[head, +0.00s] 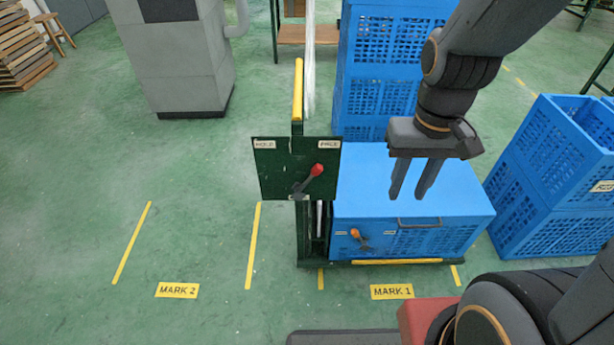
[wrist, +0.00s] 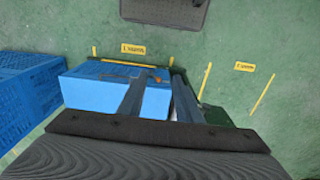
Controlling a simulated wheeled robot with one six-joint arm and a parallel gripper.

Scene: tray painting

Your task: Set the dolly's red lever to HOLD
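The dolly (head: 304,235) is a dark green frame with a yellow upright bar, standing at MARK 1. Its dark green plate (head: 275,165) reads HOLD at the upper left; the upper right label looks like FREE. The red-knobbed lever (head: 317,170) pivots low on the plate and leans up and right, toward the right label. My gripper (head: 409,192) is open and empty, to the right of the plate and above the blue box. It also shows open in the wrist view (wrist: 159,75), where I cannot make out the red lever.
A blue lidded box (head: 450,195) sits on the dolly, with a smaller orange-tipped lever (head: 355,233) on its front. Blue crates (head: 550,150) stand right and behind. A grey machine (head: 180,60) is back left. Floor around MARK 2 (head: 177,290) is clear.

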